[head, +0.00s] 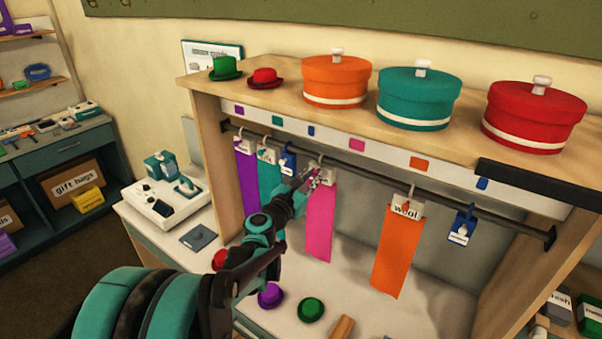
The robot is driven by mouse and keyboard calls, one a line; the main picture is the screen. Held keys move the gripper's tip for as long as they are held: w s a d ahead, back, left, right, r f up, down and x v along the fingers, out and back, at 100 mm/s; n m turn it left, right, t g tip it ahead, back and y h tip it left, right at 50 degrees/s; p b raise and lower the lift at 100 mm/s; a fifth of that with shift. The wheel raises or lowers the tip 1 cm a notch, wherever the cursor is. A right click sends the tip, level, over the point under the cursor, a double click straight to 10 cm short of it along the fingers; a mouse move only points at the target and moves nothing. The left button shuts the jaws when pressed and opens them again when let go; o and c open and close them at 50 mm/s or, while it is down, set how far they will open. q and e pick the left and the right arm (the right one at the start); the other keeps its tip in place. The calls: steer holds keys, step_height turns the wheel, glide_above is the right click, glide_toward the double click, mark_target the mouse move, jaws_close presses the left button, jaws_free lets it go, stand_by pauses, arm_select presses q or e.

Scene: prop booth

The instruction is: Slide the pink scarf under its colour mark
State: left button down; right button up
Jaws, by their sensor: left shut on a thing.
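The pink scarf (320,222) hangs from a hook on the dark rail (375,172) in the wooden booth. My left gripper (312,180) is shut on the top of the pink scarf, near its card; the exact contact is small and partly hidden. The pink mark (357,145) is on the white strip (385,153) above the rail, to the right of the scarf's hook. The scarf hangs nearer the left-hand blue mark (311,130). My right gripper is not in view.
Left of the pink scarf hang a purple scarf (248,180), a teal scarf (268,178) and a blue tag (288,162). To the right hang an orange scarf (397,250) and another blue tag (461,228). The rail between pink and orange scarves is clear.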

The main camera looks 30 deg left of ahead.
arm_select(q)
steer(key=d, duration=1)
steer(key=shift+s, duration=0.35)
steer(key=shift+d, duration=0.1)
steer(key=c, duration=1.5)
jaws_free()
steer(key=s, duration=1.2)
